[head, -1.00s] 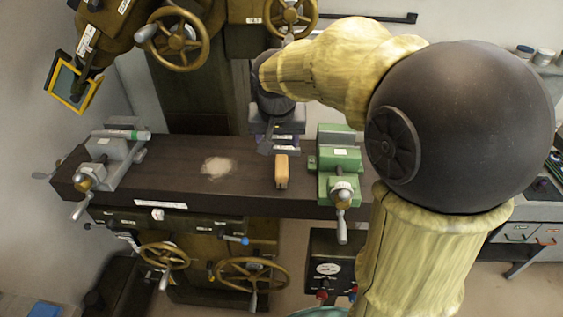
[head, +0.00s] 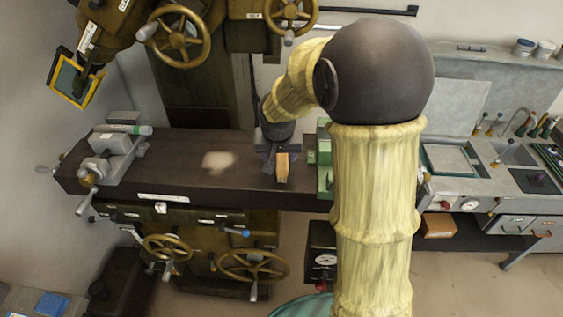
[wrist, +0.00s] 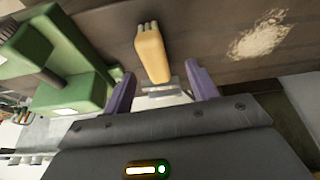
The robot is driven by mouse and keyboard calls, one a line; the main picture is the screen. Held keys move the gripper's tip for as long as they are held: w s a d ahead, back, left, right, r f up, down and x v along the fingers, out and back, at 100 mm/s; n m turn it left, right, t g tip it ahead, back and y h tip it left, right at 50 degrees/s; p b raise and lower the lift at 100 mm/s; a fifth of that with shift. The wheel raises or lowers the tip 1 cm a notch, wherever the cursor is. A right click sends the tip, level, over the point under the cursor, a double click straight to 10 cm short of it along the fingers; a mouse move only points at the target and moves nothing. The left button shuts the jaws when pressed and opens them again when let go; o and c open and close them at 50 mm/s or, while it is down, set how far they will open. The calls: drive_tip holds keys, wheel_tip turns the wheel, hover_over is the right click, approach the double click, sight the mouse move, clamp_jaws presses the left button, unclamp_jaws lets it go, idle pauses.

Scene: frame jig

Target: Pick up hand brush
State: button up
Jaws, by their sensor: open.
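The fingers are apart, one on each side of the brush's near end, and hold nothing. In the head view my gripper (head: 276,155) is just behind and above the brush. My arm hides part of the green vise there.
The green vise (head: 324,160) stands close to the right of the brush and also shows in the wrist view (wrist: 75,60). A grey vise (head: 110,155) is at the table's left end. A pale dust patch (head: 217,160) lies on the otherwise clear middle.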

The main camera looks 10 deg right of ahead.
sight(282, 161)
drive_tip(key=shift+x, duration=0.95)
drive_tip(key=shift+r, duration=0.1)
drive_tip(key=shift+w+d+f+p, duration=0.15)
drive_tip(key=shift+d+f+p, duration=0.05)
drive_tip(key=shift+f+p, duration=0.3)
drive_tip(key=x, duration=0.1)
drive_tip(key=p+x, duration=0.1)
drive_tip(key=x, duration=0.1)
drive_tip(key=shift+d, duration=0.3)
drive_tip(key=shift+w+f, duration=0.25)
drive_tip(key=shift+f, duration=0.25)
drive_tip(key=c, duration=1.1)
